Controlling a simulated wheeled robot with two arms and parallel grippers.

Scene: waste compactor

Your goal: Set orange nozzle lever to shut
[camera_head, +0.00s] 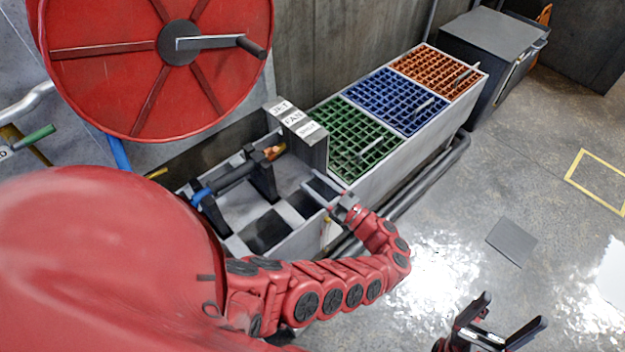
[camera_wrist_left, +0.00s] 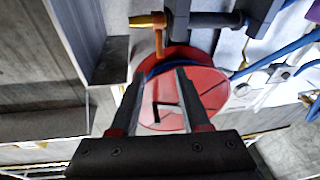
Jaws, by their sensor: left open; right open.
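The nozzle (camera_head: 274,152) with its orange lever sits at the end of a dark pipe in the grey bay, small in the head view. In the left wrist view the nozzle (camera_wrist_left: 150,20) has a golden tip, and its orange lever (camera_wrist_left: 158,43) points down the picture, just above the gap between my fingertips. My left gripper (camera_head: 310,180) is open and empty, to the right of and below the nozzle in the head view. Its spread fingers also show in the wrist view (camera_wrist_left: 161,73); no contact is visible. My right gripper (camera_head: 516,308) is open and empty above the floor.
A labelled grey block (camera_head: 300,130) stands right beside the nozzle. A large red reel (camera_head: 110,75) with a crank is at upper left. Green (camera_head: 355,140), blue (camera_head: 395,100) and orange (camera_head: 437,70) grates run back to the right. The floor at right is mostly open.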

